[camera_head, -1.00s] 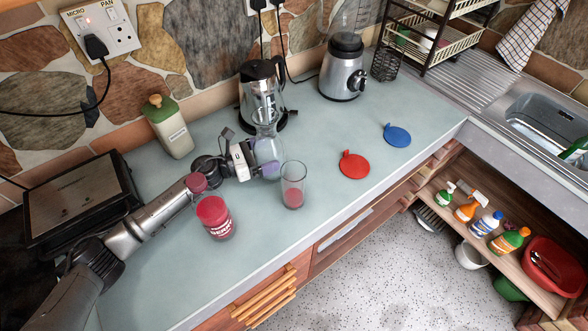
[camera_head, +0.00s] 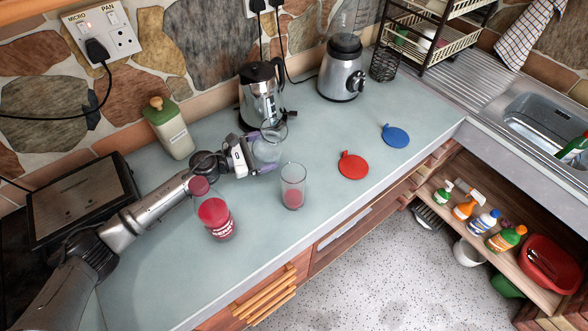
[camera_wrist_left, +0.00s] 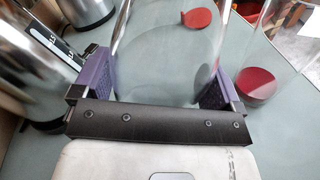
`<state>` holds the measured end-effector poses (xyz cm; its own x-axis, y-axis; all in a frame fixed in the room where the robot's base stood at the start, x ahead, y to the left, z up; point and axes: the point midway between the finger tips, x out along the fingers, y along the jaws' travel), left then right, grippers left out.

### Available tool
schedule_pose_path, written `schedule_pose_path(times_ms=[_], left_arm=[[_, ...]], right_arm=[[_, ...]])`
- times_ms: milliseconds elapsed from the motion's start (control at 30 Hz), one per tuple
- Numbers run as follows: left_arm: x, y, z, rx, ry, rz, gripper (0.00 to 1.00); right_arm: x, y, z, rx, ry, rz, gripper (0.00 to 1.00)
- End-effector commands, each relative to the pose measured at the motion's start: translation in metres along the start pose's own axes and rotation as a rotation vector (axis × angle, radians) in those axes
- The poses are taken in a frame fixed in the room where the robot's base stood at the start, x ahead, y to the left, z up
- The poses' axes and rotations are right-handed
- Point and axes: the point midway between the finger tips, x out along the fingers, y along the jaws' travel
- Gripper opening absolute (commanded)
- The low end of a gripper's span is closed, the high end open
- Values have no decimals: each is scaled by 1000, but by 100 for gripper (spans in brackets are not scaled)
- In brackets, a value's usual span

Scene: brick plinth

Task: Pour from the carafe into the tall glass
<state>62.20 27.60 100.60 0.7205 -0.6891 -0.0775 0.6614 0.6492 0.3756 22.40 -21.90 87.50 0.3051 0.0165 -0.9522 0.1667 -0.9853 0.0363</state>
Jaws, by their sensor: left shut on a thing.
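The clear glass carafe (camera_head: 267,149) is between the purple-padded fingers of my left gripper (camera_head: 258,156), which is shut on it. Its round mouth shows towards the camera, and it looks tilted. It also fills the middle of the left wrist view (camera_wrist_left: 165,45). I see no liquid in it. The tall glass (camera_head: 293,176) stands upright on the counter, just right of and nearer than the carafe, with red liquid at its bottom. It shows at the right of the left wrist view (camera_wrist_left: 258,84). No stream shows between them. My right gripper is not in view.
A steel kettle (camera_head: 260,95) and a blender (camera_head: 342,70) stand behind. A red disc (camera_head: 353,166) and a blue disc (camera_head: 396,135) lie to the right. The counter's front edge is near the glass.

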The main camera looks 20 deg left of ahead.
Motion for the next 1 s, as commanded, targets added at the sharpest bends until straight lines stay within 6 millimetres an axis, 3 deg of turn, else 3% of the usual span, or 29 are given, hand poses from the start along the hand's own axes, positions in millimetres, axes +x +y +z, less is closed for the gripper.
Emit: schedule_pose_path(times_ms=[1000], left_arm=[[-6,14,13,438,88,11,29]], right_arm=[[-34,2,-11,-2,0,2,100]])
